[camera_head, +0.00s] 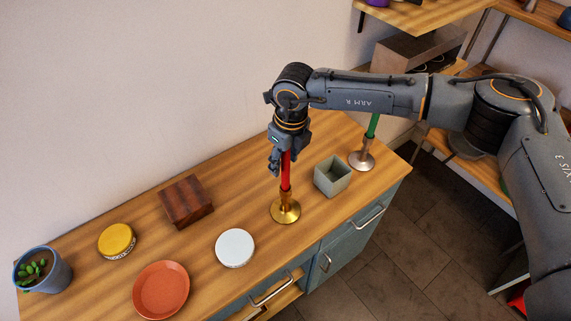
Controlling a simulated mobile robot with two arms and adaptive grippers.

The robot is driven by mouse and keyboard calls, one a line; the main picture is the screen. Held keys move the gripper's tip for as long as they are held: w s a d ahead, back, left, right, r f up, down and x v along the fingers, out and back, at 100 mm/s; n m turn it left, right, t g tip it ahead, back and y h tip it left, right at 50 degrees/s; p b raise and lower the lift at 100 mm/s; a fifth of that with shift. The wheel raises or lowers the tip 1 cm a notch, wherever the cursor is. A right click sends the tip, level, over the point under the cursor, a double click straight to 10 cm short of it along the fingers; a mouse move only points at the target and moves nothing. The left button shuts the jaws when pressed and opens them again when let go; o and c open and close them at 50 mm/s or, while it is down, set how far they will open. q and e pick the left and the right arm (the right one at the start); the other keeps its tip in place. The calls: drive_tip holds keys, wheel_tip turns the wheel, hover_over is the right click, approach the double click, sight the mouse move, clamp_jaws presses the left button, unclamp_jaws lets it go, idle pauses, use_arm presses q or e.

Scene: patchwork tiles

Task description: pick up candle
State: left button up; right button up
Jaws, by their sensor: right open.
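A red candle (286,180) stands upright in a gold candle holder (285,210) on the wooden counter (205,245). My right gripper (279,163) points down at the upper part of the red candle, with its jaws open. One finger shows just left of the candle; I cannot tell whether it touches. The candle's top is hidden by the gripper. A green candle (373,125) stands in a silver holder (362,160) further right, its top hidden behind my right arm. My left gripper is not in view.
A grey-green square pot (332,177) stands close to the right of the gold holder. A white round tin (235,248), dark wooden box (186,202), yellow tin (117,240), orange plate (161,290) and potted plant (42,269) lie left. A drawer (272,298) below is partly open.

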drive_tip(key=shift+f, duration=0.35)
clamp_jaws()
drive_tip(key=shift+r, duration=0.15)
